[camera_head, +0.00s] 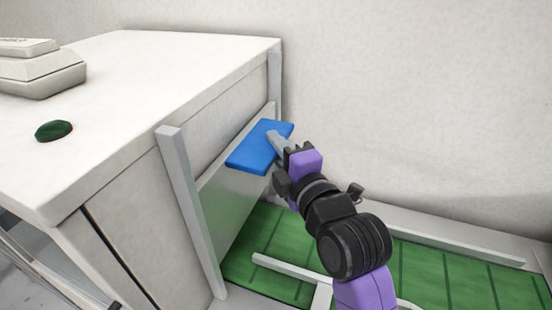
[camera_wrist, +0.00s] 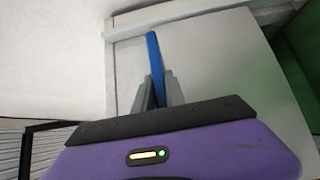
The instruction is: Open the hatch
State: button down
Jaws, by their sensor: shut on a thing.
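The hatch (camera_head: 222,212) is a pale panel on the side of the white cabinet, set between two upright grey rails. A flat blue handle (camera_head: 250,151) sticks out from its upper edge. My gripper (camera_head: 278,142) is shut on the blue handle at its right part. In the wrist view the handle (camera_wrist: 155,62) is seen edge-on as a thin blue strip between my gripper's two grey fingers (camera_wrist: 157,92). The hatch panel (camera_wrist: 215,70) fills much of the wrist view behind them.
A green slatted floor (camera_head: 450,275) with pale rails lies below right. A plain wall stands behind; the space above the floor at right is free.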

notch_tip(320, 180, up, 5)
jog(key=shift+r+p, duration=0.1)
jog(key=shift+p, duration=0.75)
jog(key=c, duration=1.4)
grip_release()
jog(key=b+v, duration=0.2)
jog(key=v, duration=0.6)
jog(key=shift+a, duration=0.1)
